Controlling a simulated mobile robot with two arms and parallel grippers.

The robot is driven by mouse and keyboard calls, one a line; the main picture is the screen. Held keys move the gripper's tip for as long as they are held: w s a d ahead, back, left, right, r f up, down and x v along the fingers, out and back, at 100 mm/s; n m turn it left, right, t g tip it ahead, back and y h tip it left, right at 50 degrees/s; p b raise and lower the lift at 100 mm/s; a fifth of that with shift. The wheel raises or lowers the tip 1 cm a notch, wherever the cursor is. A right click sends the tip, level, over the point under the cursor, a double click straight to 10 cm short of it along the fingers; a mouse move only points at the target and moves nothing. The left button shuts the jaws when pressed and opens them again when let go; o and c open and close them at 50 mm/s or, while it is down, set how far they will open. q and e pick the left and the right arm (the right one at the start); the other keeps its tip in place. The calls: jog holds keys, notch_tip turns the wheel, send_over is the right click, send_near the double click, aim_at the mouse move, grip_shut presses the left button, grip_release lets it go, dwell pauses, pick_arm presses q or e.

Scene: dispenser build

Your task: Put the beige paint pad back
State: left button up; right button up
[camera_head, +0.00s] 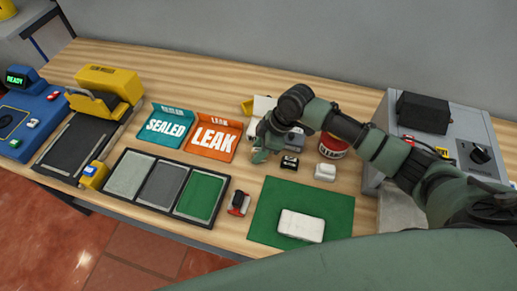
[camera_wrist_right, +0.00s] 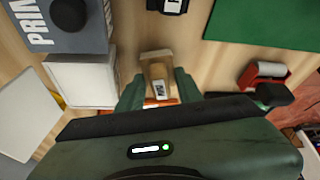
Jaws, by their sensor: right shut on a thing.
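The beige paint pad (camera_wrist_right: 157,72) is a small tan block with a white label on its side. In the right wrist view it sits between the two fingers of my right gripper (camera_wrist_right: 158,95), which is shut on it. In the head view my right gripper (camera_head: 262,152) is over the table just right of the orange LEAK tray (camera_head: 212,138). The pad is not distinguishable there. I cannot tell whether it touches the table. My left gripper is not in view.
A black-labelled block (camera_head: 290,162), a white block (camera_head: 325,173) and a red can (camera_head: 333,147) stand right of the gripper. A green mat (camera_head: 262,228) bears a white box (camera_head: 301,226). A three-panel tray (camera_head: 168,187) and a red-black tool (camera_head: 239,203) lie nearer the front edge.

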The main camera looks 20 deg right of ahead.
jog(key=shift+f, duration=0.4)
jog(key=o, duration=1.9)
jog(key=shift+s+r, duration=0.1)
jog(key=shift+w+d+r, duration=0.1)
jog(key=shift+w+r, duration=0.1)
jog(key=shift+w, duration=0.05)
jog(key=shift+w+r+p, duration=0.15)
jog(key=shift+r+p, duration=0.75)
jog(key=shift+s+r+p, duration=0.15)
jog(key=shift+r+p, duration=1.3)
jog(key=shift+p, duration=0.05)
jog(key=shift+s+r+p, duration=0.15)
jog(key=shift+r+p, duration=1.25)
jog(key=shift+p, duration=0.1)
